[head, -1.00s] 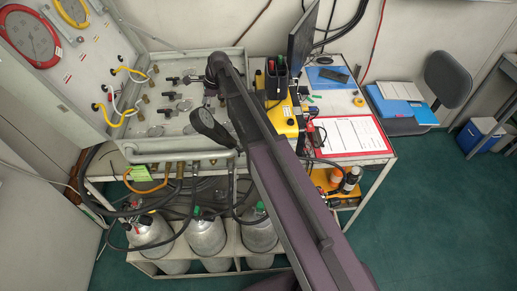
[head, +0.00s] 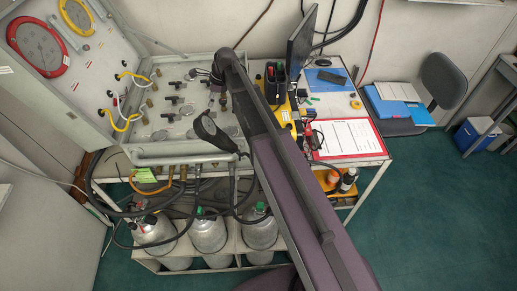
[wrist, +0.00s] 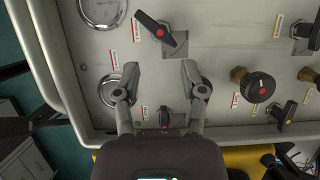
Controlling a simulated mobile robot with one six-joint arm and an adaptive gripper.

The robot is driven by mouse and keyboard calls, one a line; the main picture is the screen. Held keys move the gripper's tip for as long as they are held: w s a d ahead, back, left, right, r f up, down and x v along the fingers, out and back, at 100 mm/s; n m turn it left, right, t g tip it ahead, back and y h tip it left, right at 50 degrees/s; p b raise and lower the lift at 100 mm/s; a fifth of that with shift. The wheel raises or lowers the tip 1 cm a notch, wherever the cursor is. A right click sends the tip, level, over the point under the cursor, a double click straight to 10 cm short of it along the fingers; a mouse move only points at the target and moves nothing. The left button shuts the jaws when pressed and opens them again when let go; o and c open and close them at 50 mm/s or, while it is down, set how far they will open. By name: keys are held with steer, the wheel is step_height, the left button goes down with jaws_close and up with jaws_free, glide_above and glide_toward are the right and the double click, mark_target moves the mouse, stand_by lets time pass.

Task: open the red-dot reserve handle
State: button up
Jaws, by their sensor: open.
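In the wrist view, a black lever handle with a red dot (wrist: 157,31) sits tilted on the grey panel (wrist: 215,45), beyond my fingertips. A second dark handle (wrist: 165,118) stands between the bases of my fingers, partly hidden by my gripper; it seems to carry a red mark. A round black knob with a red dot (wrist: 259,87) is at the right. The labels are too small to read, so I cannot tell which is the reserve. My gripper (wrist: 159,71) is open and empty, with bare panel between its fingertips. It also shows over the panel's right part in the head view (head: 219,101).
Round gauges (wrist: 104,11) lie left of my fingers, and more black handles (wrist: 283,112) lie right. The case has a raised rim (wrist: 36,55). In the head view, a yellow device (head: 287,112) stands right of the case, and grey cylinders (head: 208,234) stand below.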

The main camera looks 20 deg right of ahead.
steer(key=shift+w+p+v, duration=0.3)
steer(key=shift+p+v, duration=3.25)
steer(key=shift+v, duration=0.6)
steer(key=s+d+f+n+h+b, duration=0.2)
steer(key=s+d+f+n+b, duration=0.2)
steer(key=s+f+n+b, duration=0.3)
steer(key=s+d+f+n+h+b, duration=0.2)
steer(key=s+d+f+n+b, duration=0.3)
steer(key=s+n, duration=0.7)
steer(key=shift+s+f+n+b, duration=0.3)
steer(key=shift+s+f+b, duration=1.05)
steer(key=shift+s+f, duration=0.9)
steer(key=shift+s+r, duration=0.2)
steer(key=shift+r, duration=0.05)
steer(key=shift+r, duration=0.1)
